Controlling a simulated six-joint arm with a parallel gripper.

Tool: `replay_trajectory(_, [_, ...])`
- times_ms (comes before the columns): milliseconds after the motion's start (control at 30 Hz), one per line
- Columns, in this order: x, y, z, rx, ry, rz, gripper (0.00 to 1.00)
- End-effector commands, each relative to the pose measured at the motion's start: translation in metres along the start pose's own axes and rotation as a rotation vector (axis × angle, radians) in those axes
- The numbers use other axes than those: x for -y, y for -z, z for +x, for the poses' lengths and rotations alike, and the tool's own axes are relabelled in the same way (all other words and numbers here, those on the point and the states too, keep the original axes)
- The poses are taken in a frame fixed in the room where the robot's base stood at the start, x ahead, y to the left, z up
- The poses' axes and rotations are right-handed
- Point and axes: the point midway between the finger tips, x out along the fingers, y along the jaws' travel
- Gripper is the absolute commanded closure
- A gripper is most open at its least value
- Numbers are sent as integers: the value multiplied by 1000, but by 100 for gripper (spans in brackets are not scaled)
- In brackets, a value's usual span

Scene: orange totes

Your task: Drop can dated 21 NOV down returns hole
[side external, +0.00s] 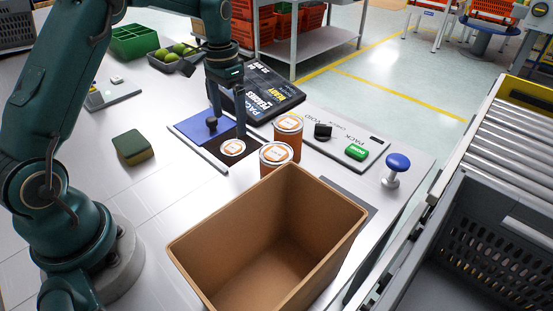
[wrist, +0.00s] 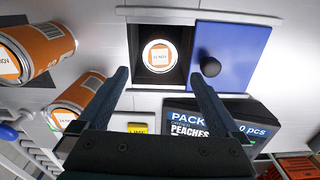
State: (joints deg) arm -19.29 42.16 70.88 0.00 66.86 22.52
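The returns hole (wrist: 141,30) is a dark square opening, its blue cover (side external: 194,127) with a black knob slid aside. A can with a white lid and orange-bordered date label (wrist: 159,56) sits inside the hole; its lid also shows in the side view (side external: 232,148). The date print is too small to read surely. My gripper (side external: 228,132) is open above the hole, its fingers apart and empty in the wrist view (wrist: 160,82). Two other orange cans (side external: 289,140) (side external: 277,160) stand beside the hole; their dates are not readable.
An open cardboard box (side external: 190,265) stands in front of the cans. A dark peaches pack sign (side external: 262,92) lies behind the hole. A panel with a black knob and green button (side external: 357,152) is at right. A green-brown sponge (side external: 132,147) lies at left.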

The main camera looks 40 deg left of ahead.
Motion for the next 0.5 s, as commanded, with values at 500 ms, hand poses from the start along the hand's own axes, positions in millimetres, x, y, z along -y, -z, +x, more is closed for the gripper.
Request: replay_trajectory(500, [0, 1, -40, -3, 1, 0, 0])
